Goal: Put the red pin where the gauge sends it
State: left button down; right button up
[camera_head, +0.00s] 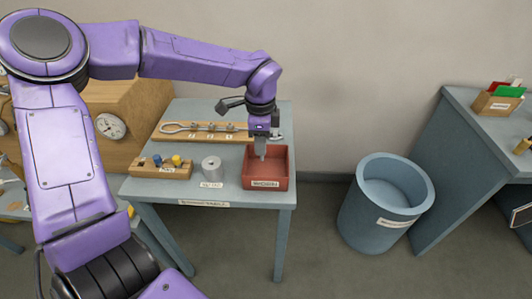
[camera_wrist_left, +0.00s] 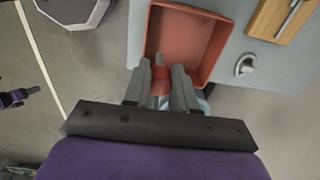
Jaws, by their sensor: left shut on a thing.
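My left gripper (camera_head: 261,153) points down over the red tray (camera_head: 290,168) on the grey table. In the left wrist view my left gripper (camera_wrist_left: 161,85) is shut on the red pin (camera_wrist_left: 161,74), with the tray (camera_wrist_left: 205,84) below and behind it. The pin's lower end is partly hidden by the fingers. A grey metal cylinder with a hole (camera_head: 211,167) stands left of the tray. A round dial (camera_head: 110,126) sits on a wooden case. A small purple and grey arm part (camera_wrist_left: 15,97), perhaps my right gripper, shows at the left wrist view's edge.
A wooden rack (camera_head: 160,170) with blue and yellow pins stands at the table's front left. A wooden board with a metal tool (camera_head: 205,131) lies at the back. A blue-grey bin (camera_head: 385,205) stands on the floor to the right, beside another table (camera_head: 450,160).

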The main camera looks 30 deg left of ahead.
pick_arm(q)
jog(key=w+f, duration=0.1)
jog(key=f, duration=0.2)
jog(key=w+a+f+p, duration=0.1)
jog(key=f, duration=0.1)
jog(key=w+f+p, duration=0.1)
jog(key=w+f, duration=0.1)
jog(key=f, duration=0.1)
jog(key=shift+w+a+f, duration=0.1)
jog(key=shift+a+f, duration=0.05)
jog(key=shift+f, duration=0.2)
jog(key=shift+f+b, duration=0.65)
jog(key=shift+b, duration=0.15)
pick_arm(e)
jog(key=shift+r, duration=0.6)
pick_arm(q)
jog(key=shift+r, duration=0.1)
jog(key=c, duration=0.9)
grip_release()
pick_arm(e)
jog(key=shift+r, duration=0.1)
